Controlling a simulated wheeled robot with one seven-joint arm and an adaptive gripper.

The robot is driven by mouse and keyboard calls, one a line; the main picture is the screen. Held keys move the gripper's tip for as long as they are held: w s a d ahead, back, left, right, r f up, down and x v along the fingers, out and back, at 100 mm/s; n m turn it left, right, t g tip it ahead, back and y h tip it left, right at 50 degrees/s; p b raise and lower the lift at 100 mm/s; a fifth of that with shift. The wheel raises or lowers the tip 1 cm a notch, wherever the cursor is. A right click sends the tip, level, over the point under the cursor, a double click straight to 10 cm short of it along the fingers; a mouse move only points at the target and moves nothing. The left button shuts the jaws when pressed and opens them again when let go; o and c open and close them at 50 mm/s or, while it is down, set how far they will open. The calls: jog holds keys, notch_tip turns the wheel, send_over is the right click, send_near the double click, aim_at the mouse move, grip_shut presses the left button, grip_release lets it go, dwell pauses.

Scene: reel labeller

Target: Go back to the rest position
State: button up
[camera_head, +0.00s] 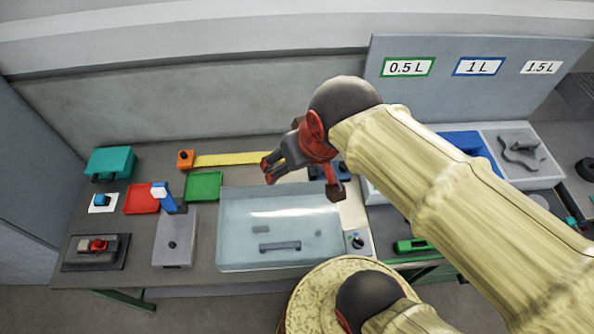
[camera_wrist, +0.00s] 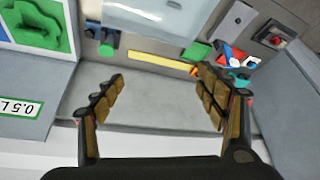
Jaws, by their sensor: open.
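My gripper (camera_head: 277,172) is raised above the bench, near the back edge of the clear-lidded box (camera_head: 230,235). In the wrist view my gripper (camera_wrist: 160,100) has its two padded fingers spread wide apart, with nothing between them. It is open and empty. My arm covers part of the bench's right side in the head view.
The bench carries a yellow strip (camera_head: 232,159), a red tray (camera_head: 142,199), a green tray (camera_head: 203,187), a teal block (camera_head: 110,162) and a grey box (camera_head: 175,240). A panel (camera_head: 480,100) with volume labels stands at the back right. A wall lies behind.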

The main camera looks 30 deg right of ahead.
jog(key=shift+s+a+f+n, duration=0.1)
jog(key=shift+s+a+n, duration=0.1)
jog(key=shift+s, duration=0.35)
jog(key=shift+s+a+f+n, duration=0.1)
jog(key=shift+s+a+n, duration=0.1)
jog(key=shift+s, duration=0.35)
notch_tip(320, 180, down, 22)
jog(key=b, duration=2.2)
jog(key=shift+f+b, duration=0.25)
jog(key=shift+b, duration=0.05)
